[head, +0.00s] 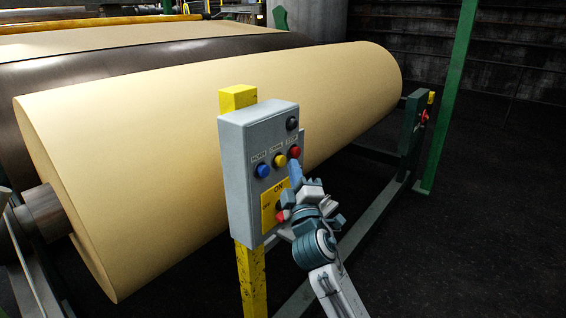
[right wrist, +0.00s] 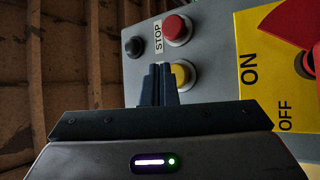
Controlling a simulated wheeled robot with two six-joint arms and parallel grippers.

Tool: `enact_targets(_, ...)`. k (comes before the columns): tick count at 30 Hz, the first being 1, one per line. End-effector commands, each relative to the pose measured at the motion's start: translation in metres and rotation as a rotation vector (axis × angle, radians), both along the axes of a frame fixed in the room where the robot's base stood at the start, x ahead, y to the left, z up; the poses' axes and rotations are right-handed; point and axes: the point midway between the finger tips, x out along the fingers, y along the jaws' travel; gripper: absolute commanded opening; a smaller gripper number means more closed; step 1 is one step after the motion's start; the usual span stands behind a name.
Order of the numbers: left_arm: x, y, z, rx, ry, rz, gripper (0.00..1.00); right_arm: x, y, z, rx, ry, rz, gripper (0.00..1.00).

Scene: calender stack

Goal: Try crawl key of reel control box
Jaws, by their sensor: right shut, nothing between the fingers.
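The grey reel control box (head: 240,165) is mounted on a yellow post. Its front has a row of a blue key (head: 262,170), a yellow key (head: 280,160) and a red key (head: 295,152). The small labels above them are hard to read in the head view. My right gripper (head: 295,172) is shut and empty, close in front of the box, below the red key. In the right wrist view its fingertips (right wrist: 160,70) partly cover the yellow key (right wrist: 181,73); I cannot tell whether they touch it. The red key (right wrist: 175,29) beside it is labelled STOP. My left gripper is out of view.
A black knob (head: 292,124) sits above the keys. A yellow ON/OFF plate (head: 269,205) with a red switch (right wrist: 296,22) is below them, close to my right gripper. A large paper roll (head: 150,150) lies behind the box. Dark floor (head: 480,240) is clear at right.

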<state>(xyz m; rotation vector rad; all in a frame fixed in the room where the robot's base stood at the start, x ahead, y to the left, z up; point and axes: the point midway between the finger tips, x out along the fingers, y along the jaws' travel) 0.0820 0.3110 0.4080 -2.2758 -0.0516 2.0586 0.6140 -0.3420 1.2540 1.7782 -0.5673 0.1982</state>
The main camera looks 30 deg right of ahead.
Motion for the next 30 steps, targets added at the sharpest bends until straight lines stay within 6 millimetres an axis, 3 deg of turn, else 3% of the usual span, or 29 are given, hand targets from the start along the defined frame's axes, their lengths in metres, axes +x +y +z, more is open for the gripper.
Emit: enact_targets(30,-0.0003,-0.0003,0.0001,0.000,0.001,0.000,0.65,0.0085,0.0035,0.0003,0.000,0.000,0.000,0.00)
